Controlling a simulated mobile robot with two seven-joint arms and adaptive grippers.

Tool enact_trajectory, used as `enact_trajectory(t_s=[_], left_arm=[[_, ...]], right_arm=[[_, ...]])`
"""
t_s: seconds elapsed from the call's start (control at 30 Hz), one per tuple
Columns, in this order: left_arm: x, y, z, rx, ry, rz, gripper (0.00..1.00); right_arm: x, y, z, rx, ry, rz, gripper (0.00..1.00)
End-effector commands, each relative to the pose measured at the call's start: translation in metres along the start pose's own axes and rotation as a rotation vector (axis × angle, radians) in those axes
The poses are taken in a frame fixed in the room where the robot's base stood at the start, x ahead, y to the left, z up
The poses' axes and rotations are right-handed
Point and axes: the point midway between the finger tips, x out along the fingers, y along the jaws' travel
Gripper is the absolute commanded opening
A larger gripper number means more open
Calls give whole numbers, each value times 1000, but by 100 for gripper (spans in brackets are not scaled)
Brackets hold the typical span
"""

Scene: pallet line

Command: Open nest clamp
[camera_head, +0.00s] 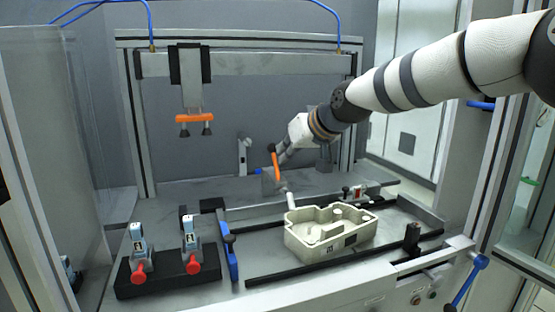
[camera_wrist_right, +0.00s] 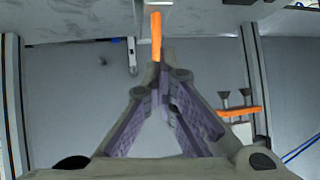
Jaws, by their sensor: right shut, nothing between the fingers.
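The nest clamp's orange handle (camera_head: 275,163) stands nearly upright at the back of the nest, with a grey metal body and a light rod below it. A pale cast housing (camera_head: 330,236) sits in the nest in front of it. My right gripper (camera_head: 283,157) is beside the handle, at the end of the arm from the upper right. In the right wrist view the fingertips (camera_wrist_right: 163,78) meet with nothing between them. The handle (camera_wrist_right: 156,36) shows just beyond the tips; I cannot tell whether they touch it. My left gripper is not in view.
A gantry with an orange suction bar (camera_head: 196,118) hangs at the back left. A black block (camera_head: 165,279) with two red-knobbed clamps stands front left. Dark rails flank the housing, and a blue lever (camera_head: 231,258) stands left of it. Glass and frame posts bound the cell.

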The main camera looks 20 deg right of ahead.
Motion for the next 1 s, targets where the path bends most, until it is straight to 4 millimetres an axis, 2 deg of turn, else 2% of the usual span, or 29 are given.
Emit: enact_trajectory(t_s=[0.03,0.2,0.67,0.87,1.0], left_arm=[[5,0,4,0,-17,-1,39],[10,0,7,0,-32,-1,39],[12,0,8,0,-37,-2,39],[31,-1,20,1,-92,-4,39],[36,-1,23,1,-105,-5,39]], right_arm=[[14,1,5,1,-9,1,0],[32,0,2,0,-2,0,0],[37,0,-1,0,-4,1,0],[53,3,0,23,-111,2,0],[66,6,-4,24,-122,1,0]])
